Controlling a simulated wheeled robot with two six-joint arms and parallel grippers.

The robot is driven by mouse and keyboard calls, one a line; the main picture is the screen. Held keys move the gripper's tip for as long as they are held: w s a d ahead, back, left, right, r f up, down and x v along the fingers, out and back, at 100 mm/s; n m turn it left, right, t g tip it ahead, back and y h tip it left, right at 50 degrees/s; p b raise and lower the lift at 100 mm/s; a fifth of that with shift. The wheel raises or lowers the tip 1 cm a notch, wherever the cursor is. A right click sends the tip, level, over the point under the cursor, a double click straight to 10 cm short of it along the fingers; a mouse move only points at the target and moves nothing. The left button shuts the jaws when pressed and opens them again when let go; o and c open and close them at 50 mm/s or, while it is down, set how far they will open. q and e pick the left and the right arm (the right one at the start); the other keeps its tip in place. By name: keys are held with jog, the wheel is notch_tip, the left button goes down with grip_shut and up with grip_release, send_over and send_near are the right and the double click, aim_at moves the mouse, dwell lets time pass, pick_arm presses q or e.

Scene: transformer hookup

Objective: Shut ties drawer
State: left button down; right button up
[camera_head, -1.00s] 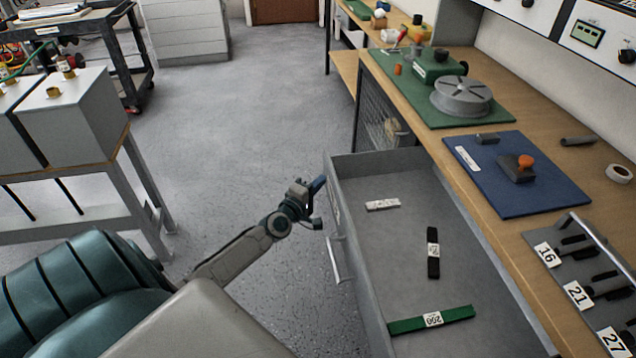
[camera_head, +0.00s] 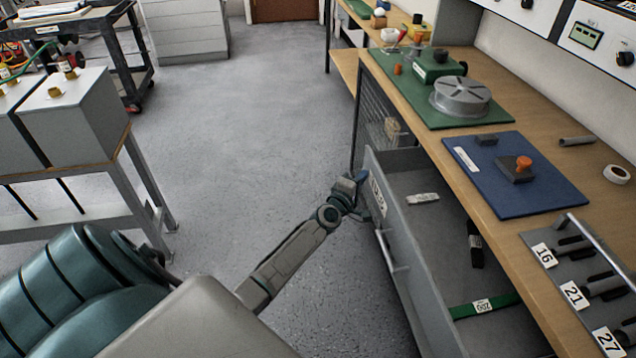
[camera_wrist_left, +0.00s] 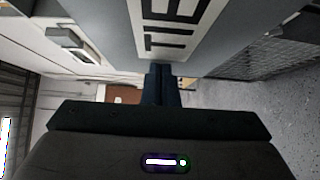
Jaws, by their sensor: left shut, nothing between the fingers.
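The grey ties drawer (camera_head: 415,268) is partly open below the workbench in the head view. Inside lie a white tie bundle (camera_head: 422,198), a black one (camera_head: 475,244) partly under the bench edge, and a green one (camera_head: 484,306). My left gripper (camera_head: 362,196) is shut and empty, with its fingers at the outer face of the drawer front, near its far end and its label. In the left wrist view, the shut fingers (camera_wrist_left: 161,82) point at the drawer front just by the label (camera_wrist_left: 178,28). Exact contact is hard to tell. My right gripper is out of view.
The wooden workbench (camera_head: 505,232) carries a blue mat (camera_head: 540,195), a green mat (camera_head: 405,88) and a rack of numbered tools (camera_head: 572,268). A bar handle (camera_head: 384,248) sticks out from the drawer front. Grey cabinets (camera_head: 80,118) stand on a frame at left. The floor between is clear.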

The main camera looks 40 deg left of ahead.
aim_at(411, 184)
pick_arm(q)
jog(key=w+d, duration=0.3)
jog(key=w+d+b, duration=0.1)
jog(key=w+d, duration=0.2)
jog(key=w, duration=0.1)
jog(key=shift+w+d+f, duration=0.1)
jog(key=shift+w+d, duration=0.05)
jog(key=w+d+b, duration=0.1)
jog(key=w+d, duration=0.1)
jog(key=w+d+b, duration=0.1)
jog(key=w+d, duration=0.1)
jog(key=w, duration=0.1)
jog(key=shift+d, duration=0.15)
jog(key=shift+w+d, duration=0.15)
jog(key=shift+w, duration=0.05)
jog(key=shift+r, duration=0.25)
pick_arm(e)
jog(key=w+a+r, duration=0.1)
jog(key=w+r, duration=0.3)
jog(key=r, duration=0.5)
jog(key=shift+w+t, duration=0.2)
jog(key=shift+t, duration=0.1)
pick_arm(q)
jog(key=shift+w+d+r, duration=0.1)
jog(key=shift+r, duration=0.05)
